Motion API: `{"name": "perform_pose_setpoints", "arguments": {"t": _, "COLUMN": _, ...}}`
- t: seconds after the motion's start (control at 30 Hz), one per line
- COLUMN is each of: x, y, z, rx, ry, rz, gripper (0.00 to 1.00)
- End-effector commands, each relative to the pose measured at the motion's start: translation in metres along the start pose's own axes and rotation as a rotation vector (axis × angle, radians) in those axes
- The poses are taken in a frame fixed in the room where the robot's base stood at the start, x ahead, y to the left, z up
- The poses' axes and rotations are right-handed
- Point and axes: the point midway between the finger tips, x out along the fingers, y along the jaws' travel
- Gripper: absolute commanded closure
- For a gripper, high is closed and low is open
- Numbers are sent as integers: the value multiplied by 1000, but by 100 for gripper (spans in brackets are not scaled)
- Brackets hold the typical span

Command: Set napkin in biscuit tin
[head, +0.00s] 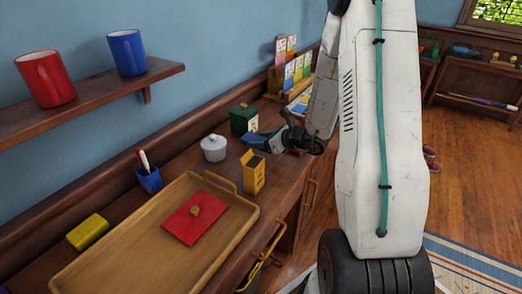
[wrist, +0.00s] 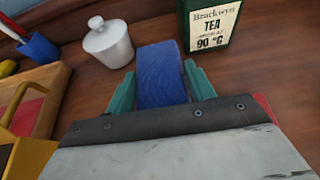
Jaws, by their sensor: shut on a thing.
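My gripper (wrist: 162,92) is shut on a blue folded piece with fine wavy lines, which looks like the napkin (wrist: 161,72). Its teal fingers press the napkin from both sides, and its far end sticks out beyond them. In the head view the gripper and the blue napkin (head: 256,139) are over the wooden counter, in front of the dark green tea tin (head: 243,121). The tea tin also shows in the wrist view (wrist: 209,22), labelled TEA. I cannot make out a tin marked for biscuits. My arm hides part of the counter's right end.
A white lidded pot (head: 214,150) and a yellow box (head: 253,173) stand near the gripper. A wooden tray (head: 120,262) holds a red square (head: 194,222) with a brown lump. A blue pen cup (head: 149,181) and yellow block (head: 88,231) are left. Mugs stand on a shelf (head: 95,95).

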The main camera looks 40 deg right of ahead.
Motion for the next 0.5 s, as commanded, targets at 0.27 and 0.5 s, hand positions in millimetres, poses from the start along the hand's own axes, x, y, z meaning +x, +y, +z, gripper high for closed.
{"name": "perform_pose_setpoints", "arguments": {"t": 0.27, "x": 13, "y": -1, "z": -32, "rx": 2, "ry": 1, "rz": -1, "gripper": 68}}
{"name": "perform_pose_setpoints", "arguments": {"t": 0.5, "x": 16, "y": -1, "z": -38, "rx": -1, "ry": -1, "rz": -1, "gripper": 68}}
